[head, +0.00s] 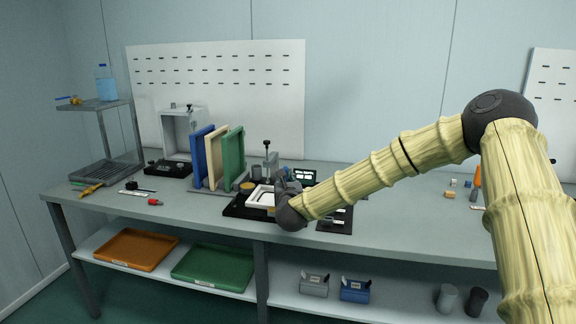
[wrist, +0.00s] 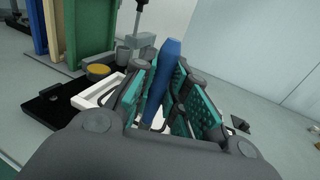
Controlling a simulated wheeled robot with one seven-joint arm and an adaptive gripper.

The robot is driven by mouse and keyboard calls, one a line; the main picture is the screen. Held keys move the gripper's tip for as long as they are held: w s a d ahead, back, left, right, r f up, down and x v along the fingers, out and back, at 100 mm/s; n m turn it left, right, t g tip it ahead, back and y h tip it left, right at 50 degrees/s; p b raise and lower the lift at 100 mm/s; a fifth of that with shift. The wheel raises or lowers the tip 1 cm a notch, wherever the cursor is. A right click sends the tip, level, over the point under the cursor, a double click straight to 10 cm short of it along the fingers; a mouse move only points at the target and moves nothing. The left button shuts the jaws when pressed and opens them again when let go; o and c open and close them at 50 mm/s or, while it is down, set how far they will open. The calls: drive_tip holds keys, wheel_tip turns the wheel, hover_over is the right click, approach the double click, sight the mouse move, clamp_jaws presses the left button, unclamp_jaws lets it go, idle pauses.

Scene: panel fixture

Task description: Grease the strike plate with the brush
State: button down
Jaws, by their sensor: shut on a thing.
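My gripper (wrist: 170,100) is shut on a blue handle (wrist: 168,58), which stands tilted between its teal pads; I take it for the brush. The bristle end is hidden by the gripper. In the head view my gripper (head: 284,188) is over the bench, by a white frame (head: 259,196) on a black base (head: 236,209). The frame also shows left of the fingers in the wrist view (wrist: 94,95). A round tin with yellow contents (wrist: 97,71) stands behind the frame. I cannot pick out the strike plate for certain; my gripper hides part of the fixture.
Upright blue, cream and green panels (head: 214,160) stand in a rack left of the fixture. A post with a dark knob (head: 267,157) rises behind it. Pliers (head: 90,190) and small items lie at the left.

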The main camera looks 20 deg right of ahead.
drive_tip(key=r, duration=0.2)
drive_tip(key=shift+s+d+r, duration=0.15)
drive_tip(key=shift+d+r, duration=0.15)
drive_tip(key=shift+a+r+p, duration=0.1)
drive_tip(key=shift+r+p, duration=0.35)
drive_tip(key=shift+r, duration=1.05)
